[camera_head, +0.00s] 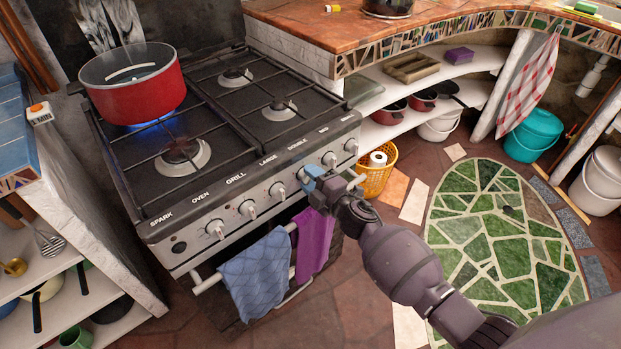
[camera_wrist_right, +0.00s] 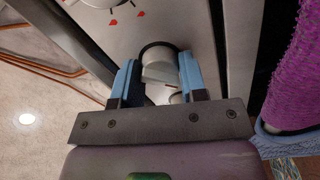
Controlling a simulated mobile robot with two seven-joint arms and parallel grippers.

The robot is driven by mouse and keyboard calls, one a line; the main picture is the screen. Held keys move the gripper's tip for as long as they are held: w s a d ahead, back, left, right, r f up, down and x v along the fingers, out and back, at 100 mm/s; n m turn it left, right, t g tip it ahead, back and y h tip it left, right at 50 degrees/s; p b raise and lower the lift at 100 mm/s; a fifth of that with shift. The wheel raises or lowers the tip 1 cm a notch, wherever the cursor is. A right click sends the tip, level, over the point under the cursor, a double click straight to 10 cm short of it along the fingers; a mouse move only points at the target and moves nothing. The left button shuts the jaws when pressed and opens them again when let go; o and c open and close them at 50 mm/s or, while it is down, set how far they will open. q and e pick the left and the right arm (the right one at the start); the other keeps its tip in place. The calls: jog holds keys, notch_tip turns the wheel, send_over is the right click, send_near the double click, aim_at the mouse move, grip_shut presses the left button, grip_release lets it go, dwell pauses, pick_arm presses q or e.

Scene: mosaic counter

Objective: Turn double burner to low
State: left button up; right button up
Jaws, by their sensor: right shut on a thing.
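The black gas stove (camera_head: 170,215) has a row of silver knobs along its front panel. The label "DOUBLE" sits above the knob where my right gripper (camera_head: 312,180) is. That double knob shows in the right wrist view (camera_wrist_right: 160,65), between the blue fingertips of my right gripper (camera_wrist_right: 158,75), which is shut on it. In the head view the gripper hides most of this knob. Small red marks show on the panel near it in the wrist view. My left gripper is not in view.
A red pot (camera_head: 135,95) stands on the back left burner, with a blue flame beneath it. A blue towel (camera_head: 257,275) and a purple towel (camera_head: 313,242) hang from the oven rail, just below the gripper. Neighbouring knobs (camera_head: 278,190) are close by.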

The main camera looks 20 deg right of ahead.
jog(key=shift+n, duration=0.5)
jog(key=o, duration=0.9)
jog(key=shift+s, duration=0.1)
jog(key=p+v, duration=0.1)
jog(key=v, duration=0.9)
jog(key=shift+s+d, duration=0.15)
jog(key=shift+s, duration=0.15)
